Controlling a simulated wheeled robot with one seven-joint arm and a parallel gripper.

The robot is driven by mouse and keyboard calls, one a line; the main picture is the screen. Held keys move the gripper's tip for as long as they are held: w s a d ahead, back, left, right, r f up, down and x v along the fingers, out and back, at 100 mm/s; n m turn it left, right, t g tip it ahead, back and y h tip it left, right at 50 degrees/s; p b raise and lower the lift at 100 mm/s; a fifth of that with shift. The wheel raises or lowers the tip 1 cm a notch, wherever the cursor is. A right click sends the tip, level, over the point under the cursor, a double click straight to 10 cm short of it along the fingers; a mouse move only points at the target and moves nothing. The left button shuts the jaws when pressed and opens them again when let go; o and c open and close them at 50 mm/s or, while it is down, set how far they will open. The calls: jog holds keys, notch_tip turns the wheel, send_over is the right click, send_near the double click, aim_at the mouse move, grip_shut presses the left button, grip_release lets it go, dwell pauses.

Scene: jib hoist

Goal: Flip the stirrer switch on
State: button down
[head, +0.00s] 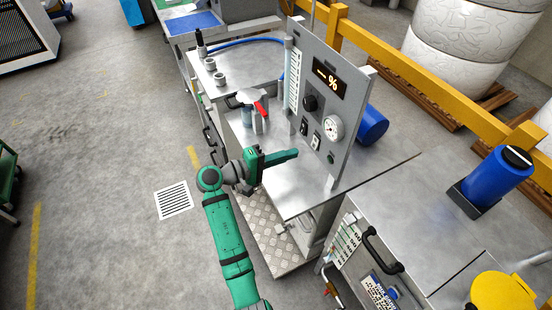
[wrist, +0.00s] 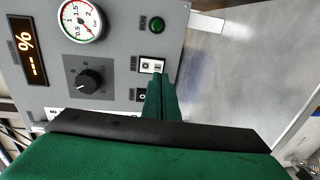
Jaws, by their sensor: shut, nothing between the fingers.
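One has a white plate (head: 316,141) and shows clearly in the wrist view (wrist: 151,65). My green gripper (head: 297,153) is shut and empty, pointing at the panel just below the switches. In the wrist view its fingertips (wrist: 158,77) lie beside the white-plated switch; contact cannot be told.
Near the switches are a black knob (wrist: 88,82), a round gauge (wrist: 82,18), a green button or lamp (wrist: 157,24) and a display (wrist: 28,50) reading dashes and %. The bench top (head: 300,190) before the panel is clear.

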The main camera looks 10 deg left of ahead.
aim_at(313, 147)
jog(key=shift+x, duration=2.95)
jog(key=shift+d, duration=0.25)
jog(key=shift+w+a, duration=0.1)
jog(key=s+a+f, duration=0.1)
jog(key=s+a, duration=0.7)
jog(key=a, duration=0.3)
jog(key=shift+f, duration=0.4)
jog(key=shift+s+a, duration=0.1)
